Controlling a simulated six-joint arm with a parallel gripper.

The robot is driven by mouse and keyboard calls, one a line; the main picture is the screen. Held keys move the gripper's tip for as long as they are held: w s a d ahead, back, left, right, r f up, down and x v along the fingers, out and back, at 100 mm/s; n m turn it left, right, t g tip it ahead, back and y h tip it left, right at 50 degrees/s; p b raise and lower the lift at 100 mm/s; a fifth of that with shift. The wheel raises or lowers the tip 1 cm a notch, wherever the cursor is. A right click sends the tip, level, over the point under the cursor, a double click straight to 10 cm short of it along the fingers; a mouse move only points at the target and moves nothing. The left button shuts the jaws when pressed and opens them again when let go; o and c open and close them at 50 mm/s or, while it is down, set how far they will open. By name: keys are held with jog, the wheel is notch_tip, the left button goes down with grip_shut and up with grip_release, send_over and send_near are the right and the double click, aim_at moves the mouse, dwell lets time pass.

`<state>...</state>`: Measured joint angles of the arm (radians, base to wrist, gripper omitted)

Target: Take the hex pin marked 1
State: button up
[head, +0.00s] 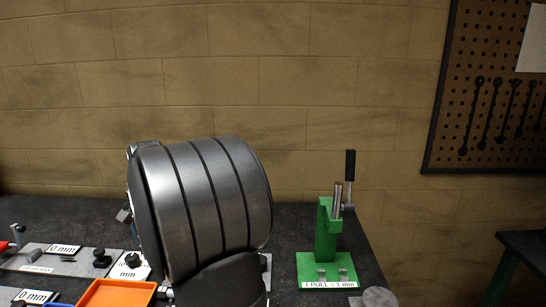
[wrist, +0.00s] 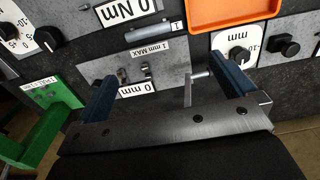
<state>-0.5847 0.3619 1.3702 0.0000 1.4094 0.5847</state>
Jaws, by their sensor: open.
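In the wrist view a grey hex pin (wrist: 150,32) lies on its side, just left of a small white tag marked 1 (wrist: 177,26). My gripper (wrist: 165,68) is open, its two blue fingers wide apart with no pin between them. The pin is beyond the fingertips, towards the top of the picture. In the head view my gripper and the pin do not show, and a large ribbed metal arm link of mine blocks the middle.
A grey plate labelled 1 mm MAX (wrist: 150,55) has small posts and a bent metal rod (wrist: 190,86) near the right finger. An orange tray (head: 117,293), a green lever press (head: 326,235), dials and knobs surround it. A pegboard (head: 490,90) hangs at the right.

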jog(key=c, duration=1.5)
jog(key=f+n, duration=1.2)
jog(key=d+f+n, duration=0.1)
jog(key=f+n, duration=0.5)
jog(key=shift+w+f, duration=0.1)
jog(key=shift+f, duration=0.1)
